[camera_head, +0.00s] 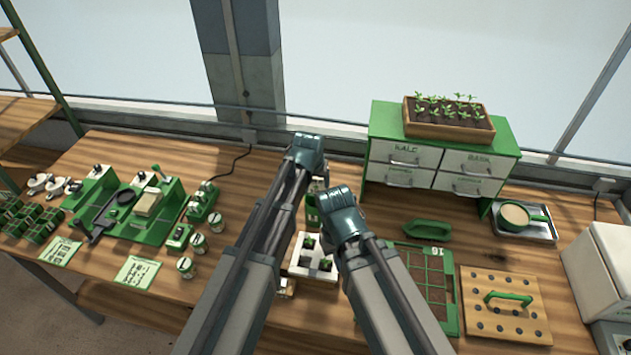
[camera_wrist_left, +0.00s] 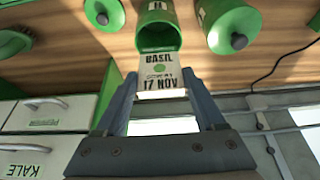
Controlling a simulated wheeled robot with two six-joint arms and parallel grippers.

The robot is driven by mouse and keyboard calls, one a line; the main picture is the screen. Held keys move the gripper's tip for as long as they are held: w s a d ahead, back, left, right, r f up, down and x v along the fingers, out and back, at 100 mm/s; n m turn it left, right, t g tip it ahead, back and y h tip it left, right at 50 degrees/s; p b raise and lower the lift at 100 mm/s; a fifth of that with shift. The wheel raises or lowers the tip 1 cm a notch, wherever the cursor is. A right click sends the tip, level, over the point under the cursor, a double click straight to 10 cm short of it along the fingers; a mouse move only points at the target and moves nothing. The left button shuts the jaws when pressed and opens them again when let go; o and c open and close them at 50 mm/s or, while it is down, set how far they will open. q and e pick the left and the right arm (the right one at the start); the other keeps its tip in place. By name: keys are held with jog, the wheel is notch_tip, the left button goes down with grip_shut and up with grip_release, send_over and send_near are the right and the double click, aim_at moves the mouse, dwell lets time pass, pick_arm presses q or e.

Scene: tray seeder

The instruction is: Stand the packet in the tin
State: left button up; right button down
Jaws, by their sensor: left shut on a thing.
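The packet (camera_wrist_left: 163,80) is a pale card marked BASIL and 17 NOV. My left gripper (camera_wrist_left: 162,92) is shut on it, one finger along each side. The tin (camera_wrist_left: 157,38) is green with an open mouth, directly beyond the packet's far end in the left wrist view. That end overlaps the tin's rim in the picture; I cannot tell whether it is inside. In the head view the tin (camera_head: 312,213) shows between my arms, and my left wrist hides most of the packet. My right gripper (camera_head: 346,232) points down right of the tin; its fingers are hidden.
A white seedling tray (camera_head: 300,268) lies between my arms. A drawer cabinet (camera_head: 400,178) stands behind right, with a green scoop-like tray (camera_head: 427,230) before it.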

pick_arm(q)
jog(key=shift+f+b, duration=1.3)
jog(key=shift+f, duration=0.3)
jog(key=o, duration=1.3)
jog(key=shift+r, duration=0.1)
notch_tip(320, 180, up, 13)
jog(key=p, duration=1.3)
send_over(316, 191)
jog(key=s+a, duration=0.1)
jog(key=s, duration=0.5)
jog(key=shift+a+f, duration=0.1)
jog(key=shift+f, duration=0.1)
